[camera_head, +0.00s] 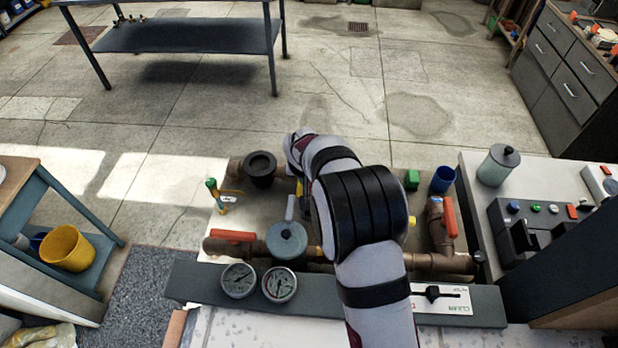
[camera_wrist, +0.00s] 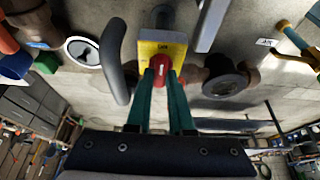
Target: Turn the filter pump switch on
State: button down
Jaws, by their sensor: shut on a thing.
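The switch shows in the wrist view as a yellow plate (camera_wrist: 174,49) with a red knob (camera_wrist: 160,62) at its lower middle. A small dark label sits at the plate's top, too small to read surely. My gripper (camera_wrist: 161,76) has its two green fingers closed in on the red knob, one on each side. The fingers cover part of the knob, so its exact turn is hard to tell. In the head view my arm hides the gripper and most of the switch.
Pipes with red-handled valves (camera_head: 232,236) and a grey-lidded pump pot (camera_head: 286,242) crowd the pit. Two gauges (camera_head: 239,281) stand in front. A grey curved bar (camera_wrist: 117,62) passes close left of the switch. A control bench (camera_head: 540,190) borders the right; open floor lies beyond.

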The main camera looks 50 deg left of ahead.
dwell(0.4)
jog(key=c, duration=0.8)
grip_release()
jog(key=v, duration=1.5)
jog(key=shift+s+r, duration=0.15)
jog(key=shift+r, duration=0.2)
jog(key=shift+d, duration=0.1)
